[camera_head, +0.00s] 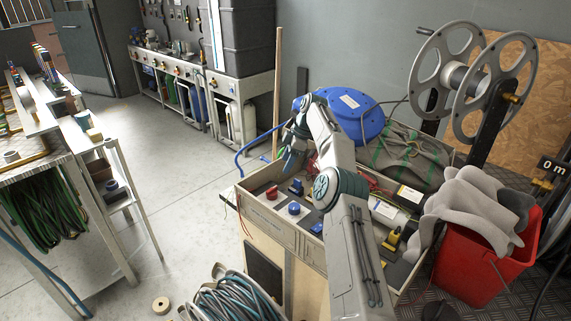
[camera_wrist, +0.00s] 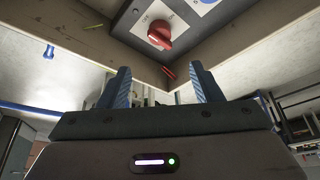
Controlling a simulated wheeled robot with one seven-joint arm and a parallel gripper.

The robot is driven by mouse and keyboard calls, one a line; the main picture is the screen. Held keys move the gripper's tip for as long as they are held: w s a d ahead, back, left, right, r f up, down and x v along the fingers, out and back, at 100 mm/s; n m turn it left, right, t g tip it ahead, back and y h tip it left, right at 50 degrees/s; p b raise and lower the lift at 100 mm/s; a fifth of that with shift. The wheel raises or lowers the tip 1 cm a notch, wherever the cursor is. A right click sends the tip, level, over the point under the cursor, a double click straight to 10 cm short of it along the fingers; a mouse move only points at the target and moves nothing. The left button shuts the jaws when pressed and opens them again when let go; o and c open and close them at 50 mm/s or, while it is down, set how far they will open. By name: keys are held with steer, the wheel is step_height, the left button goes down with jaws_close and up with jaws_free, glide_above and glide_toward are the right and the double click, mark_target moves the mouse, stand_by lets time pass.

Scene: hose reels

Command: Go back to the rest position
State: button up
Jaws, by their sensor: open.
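My gripper (camera_wrist: 160,88) shows in the wrist view with its two blue ribbed fingers apart and nothing between them. A red rotary knob (camera_wrist: 160,34) on a grey panel lies beyond the fingertips, near the inner corner of a wooden box. In the head view my grey arm reaches up from the bottom over the wooden box (camera_head: 262,228), and its wrist bends down at the box's far left side. The fingertips are hard to make out there. The red knob (camera_head: 271,192) and a blue knob (camera_head: 294,208) sit inside the box, left of my arm.
A blue hose reel (camera_head: 352,116) stands behind the box, and a large grey metal reel (camera_head: 470,80) at the right. A red bucket (camera_head: 477,270) with grey cloth is at the right. A coiled hose (camera_head: 232,300) lies in front. Open floor (camera_head: 185,190) extends to the left.

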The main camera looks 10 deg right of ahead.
stand_by(0.3)
steer(key=s+a+r+m+h, duration=0.2)
steer(key=s+a+r, duration=0.45)
steer(key=r, duration=0.35)
steer(key=s+a+r+m+h, duration=0.25)
steer(key=s+r+m, duration=0.2)
steer(key=s, duration=0.55)
steer(key=s+d+f+m+t, duration=0.1)
steer(key=s+m, duration=0.4)
steer(key=s, duration=1.1)
steer(key=s+d+f+m+t, duration=0.1)
steer(key=s+f+m, duration=0.3)
steer(key=s, duration=1.2)
steer(key=shift+d+m+p, duration=0.35)
steer(key=shift+d, duration=0.3)
